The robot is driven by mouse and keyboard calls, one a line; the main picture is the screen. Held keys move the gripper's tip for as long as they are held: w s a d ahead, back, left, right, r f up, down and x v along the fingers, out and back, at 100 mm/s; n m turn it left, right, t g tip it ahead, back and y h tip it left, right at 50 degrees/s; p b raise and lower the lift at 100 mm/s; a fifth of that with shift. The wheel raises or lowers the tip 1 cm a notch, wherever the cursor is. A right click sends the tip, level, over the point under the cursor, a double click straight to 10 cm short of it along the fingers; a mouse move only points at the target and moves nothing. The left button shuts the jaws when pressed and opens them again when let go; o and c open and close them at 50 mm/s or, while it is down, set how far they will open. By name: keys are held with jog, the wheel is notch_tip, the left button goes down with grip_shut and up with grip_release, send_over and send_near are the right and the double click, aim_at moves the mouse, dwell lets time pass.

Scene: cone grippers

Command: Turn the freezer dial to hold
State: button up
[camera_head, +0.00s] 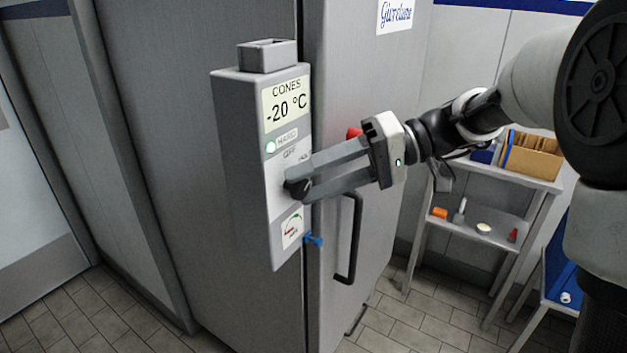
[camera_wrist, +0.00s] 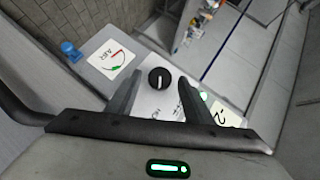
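The black freezer dial (camera_head: 299,188) sits on the front of the grey control box (camera_head: 243,150), below the printed labels. In the wrist view the dial (camera_wrist: 160,78) is round with a white pointer line; I cannot tell which label it points to. My gripper (camera_head: 295,184) reaches in from the right with its fingers apart. In the wrist view its fingertips (camera_wrist: 160,80) are on either side of the dial, with a visible gap at each side.
The display (camera_head: 286,103) reads CONES -20 °C. A gauge sticker (camera_head: 293,229) and a blue tap-like part (camera_head: 314,240) are below the dial. The black door handle (camera_head: 350,240) is close under my gripper. A shelf cart (camera_head: 480,231) with small items stands at the right.

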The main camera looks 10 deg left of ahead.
jog(key=p+v, duration=0.2)
jog(key=v, duration=1.5)
jog(key=shift+w+d, duration=0.2)
jog(key=shift+s, duration=0.1)
